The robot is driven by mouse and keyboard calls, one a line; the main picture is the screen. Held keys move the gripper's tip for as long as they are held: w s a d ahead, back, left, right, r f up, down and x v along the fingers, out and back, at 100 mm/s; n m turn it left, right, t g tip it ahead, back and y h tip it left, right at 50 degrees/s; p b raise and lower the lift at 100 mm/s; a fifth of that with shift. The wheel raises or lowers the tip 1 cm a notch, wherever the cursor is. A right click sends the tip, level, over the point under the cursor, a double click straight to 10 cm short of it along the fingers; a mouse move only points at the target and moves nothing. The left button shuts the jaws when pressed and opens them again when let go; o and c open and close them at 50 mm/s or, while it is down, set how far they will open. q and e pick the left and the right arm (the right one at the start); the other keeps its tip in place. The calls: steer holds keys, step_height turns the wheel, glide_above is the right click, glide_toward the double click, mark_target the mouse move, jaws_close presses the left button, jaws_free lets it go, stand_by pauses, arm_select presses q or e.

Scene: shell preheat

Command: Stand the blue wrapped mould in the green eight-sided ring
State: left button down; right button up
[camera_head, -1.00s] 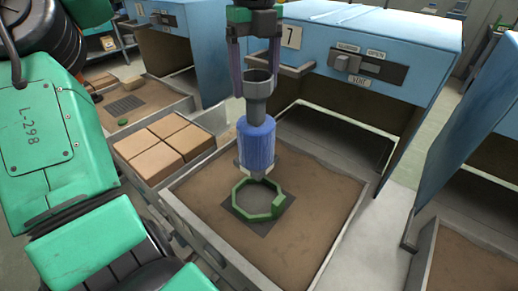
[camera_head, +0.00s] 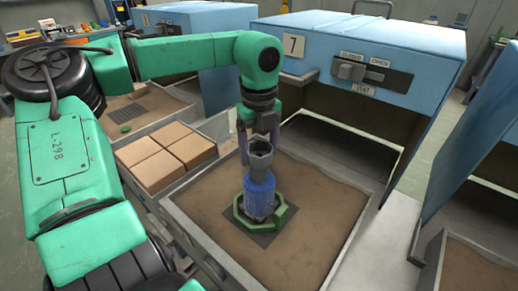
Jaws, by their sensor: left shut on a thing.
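The blue wrapped mould (camera_head: 259,194) is upright, with a grey cup-shaped top (camera_head: 260,158). Its lower end is inside the green eight-sided ring (camera_head: 279,214), whose rim shows around it. Whether its base touches the plate is hidden. The ring lies on a dark square plate (camera_head: 262,239) in a sand tray (camera_head: 207,237). My left gripper (camera_head: 258,160) comes down from above, with its fingers on either side of the grey top, shut on the mould. My right gripper is not in view.
A blue cabinet (camera_head: 430,48) marked 7 stands behind the tray, with an open dark bay below. Tan blocks (camera_head: 155,170) sit in a bin to the left. A blue panel (camera_head: 470,140) stands at the right. Sand around the ring is clear.

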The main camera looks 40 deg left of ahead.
arm_select(q)
steer(key=shift+f, duration=0.15)
jaws_free()
step_height(320, 180, up, 12)
steer(key=p, duration=0.1)
steer(key=shift+r, duration=0.25)
